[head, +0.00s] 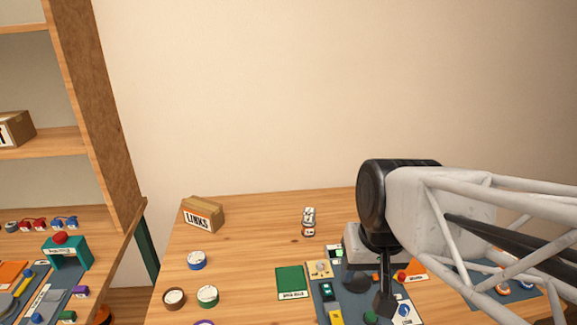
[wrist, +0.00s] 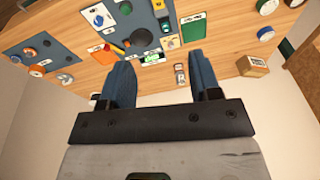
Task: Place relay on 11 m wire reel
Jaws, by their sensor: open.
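Several round wire reels stand at the table's left front in the head view: a blue-sided one (head: 197,260), a brown one (head: 174,298) and a green one (head: 208,295). Their labels are too small to read, so I cannot tell which is 11 m. I cannot identify the relay for sure among the small parts.
A LINKS box (head: 203,214) stands at the back left. A green card (head: 291,282) lies beside a dark mat (head: 337,302) with several small parts. My arm hides part of the right side. A shelf unit (head: 95,110) stands left. The back middle table is mostly clear.

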